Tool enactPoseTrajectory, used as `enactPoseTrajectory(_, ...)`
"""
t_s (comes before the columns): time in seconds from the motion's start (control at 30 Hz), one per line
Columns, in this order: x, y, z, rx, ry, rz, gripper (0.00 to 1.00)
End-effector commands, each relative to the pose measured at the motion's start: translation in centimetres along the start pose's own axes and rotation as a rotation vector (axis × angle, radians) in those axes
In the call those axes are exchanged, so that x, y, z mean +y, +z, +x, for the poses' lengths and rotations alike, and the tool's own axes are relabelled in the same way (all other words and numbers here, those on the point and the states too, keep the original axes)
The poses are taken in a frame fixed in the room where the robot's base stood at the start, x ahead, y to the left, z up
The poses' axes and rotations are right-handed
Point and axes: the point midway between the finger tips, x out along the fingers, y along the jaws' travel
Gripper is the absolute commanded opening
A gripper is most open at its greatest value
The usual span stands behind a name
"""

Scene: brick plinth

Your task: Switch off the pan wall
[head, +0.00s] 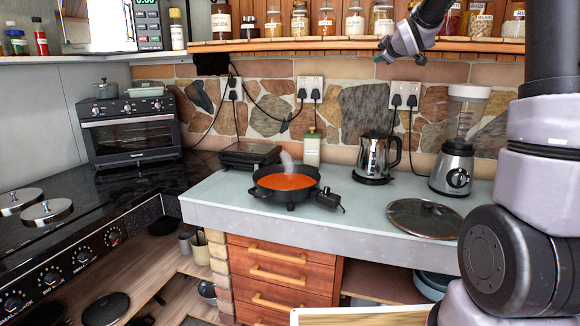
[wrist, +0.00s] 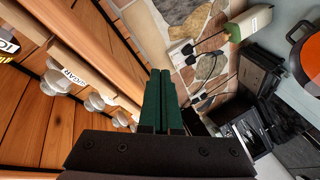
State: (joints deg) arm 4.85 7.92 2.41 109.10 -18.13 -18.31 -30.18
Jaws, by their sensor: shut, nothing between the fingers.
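The electric pan (head: 286,190) holds orange-red soup and steams on the counter. A black connector sits at its right side. It also shows at the right edge of the wrist view (wrist: 296,36). Three white double wall sockets with black plugs are on the stone wall: left (head: 231,88), middle (head: 310,83) and right (head: 404,90). I cannot tell which one feeds the pan, nor the switch positions. One socket shows in the wrist view (wrist: 180,52), right of my fingertips. My gripper (head: 381,57) is shut and empty, high before the shelf edge, apart from the sockets. Its green fingers show in the wrist view (wrist: 160,72).
A wooden shelf (head: 350,43) with several jars runs above the sockets. A kettle (head: 376,157), a blender (head: 455,165), a glass lid (head: 425,217) and a black grill (head: 250,155) stand on the counter. Black cords hang along the wall.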

Motion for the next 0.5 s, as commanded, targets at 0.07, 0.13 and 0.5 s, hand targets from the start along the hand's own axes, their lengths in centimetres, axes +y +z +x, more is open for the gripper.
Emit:
enactPoseTrajectory(0.07, 0.0, 0.3, -4.8, -0.081, -0.022, 0.151, 0.0)
enactPoseTrajectory(0.13, -0.8, 0.9, -8.6, -0.155, -0.047, 0.292, 0.0)
enactPoseTrajectory(0.5, -11.3, 4.2, -29.6, -0.527, -0.203, 1.036, 0.0)
